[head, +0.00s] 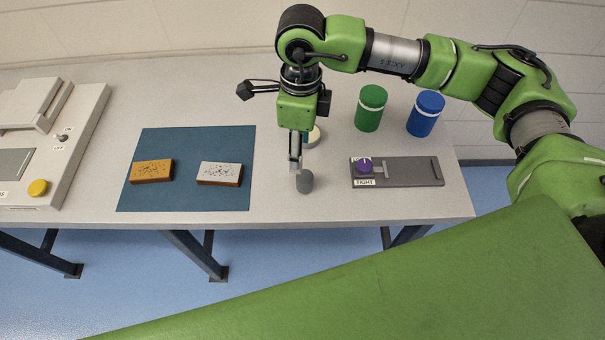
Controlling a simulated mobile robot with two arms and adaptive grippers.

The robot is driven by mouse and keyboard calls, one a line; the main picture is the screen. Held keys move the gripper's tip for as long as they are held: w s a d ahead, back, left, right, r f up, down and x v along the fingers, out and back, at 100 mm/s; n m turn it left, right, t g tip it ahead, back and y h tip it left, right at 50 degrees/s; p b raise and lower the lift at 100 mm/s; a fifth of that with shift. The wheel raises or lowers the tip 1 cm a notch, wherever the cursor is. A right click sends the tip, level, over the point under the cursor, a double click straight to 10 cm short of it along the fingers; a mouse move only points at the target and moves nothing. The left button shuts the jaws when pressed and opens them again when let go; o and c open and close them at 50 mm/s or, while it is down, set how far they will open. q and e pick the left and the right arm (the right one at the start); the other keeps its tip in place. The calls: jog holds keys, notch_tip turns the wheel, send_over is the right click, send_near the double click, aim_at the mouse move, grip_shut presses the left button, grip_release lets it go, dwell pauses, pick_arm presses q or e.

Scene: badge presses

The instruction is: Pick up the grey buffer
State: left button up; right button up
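A block with a speckled grey top and brown base (219,174), which fits the grey buffer, lies on the right part of the blue mat (190,143). A similar block with an orange top (152,171) lies to its left. My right gripper (296,166) points down over the table, to the right of the mat and apart from both blocks. It is seen edge-on, so its opening does not show. A small dark grey cylinder (304,182) stands right by its fingertips; I cannot tell whether they touch. My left gripper is out of view.
A grey plate with a purple knob (364,166), marked TIGHT, lies at the right. Green (371,109) and blue (425,114) canisters stand behind it. A pale round-topped item (313,136) is partly hidden behind my gripper. A press with a yellow button (38,187) stands at the left.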

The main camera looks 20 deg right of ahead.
aim_at(305, 176)
jog(key=f, duration=0.2)
jog(key=f+p, duration=0.1)
jog(key=f, duration=0.5)
jog(key=shift+d+f+p, duration=0.15)
jog(key=shift+d+p, duration=0.15)
jog(key=shift+p, duration=0.1)
jog(key=shift+s+f, duration=0.1)
jog(key=shift+f, duration=0.15)
jog(key=f, duration=0.1)
jog(key=f+p, duration=0.1)
jog(key=f, duration=0.1)
jog(key=f+p, duration=0.1)
jog(key=shift+s+d+f, duration=0.2)
jog(key=shift+s, duration=0.05)
jog(key=shift+w+f, duration=0.1)
jog(key=shift+f, duration=0.05)
jog(key=c, duration=1.2)
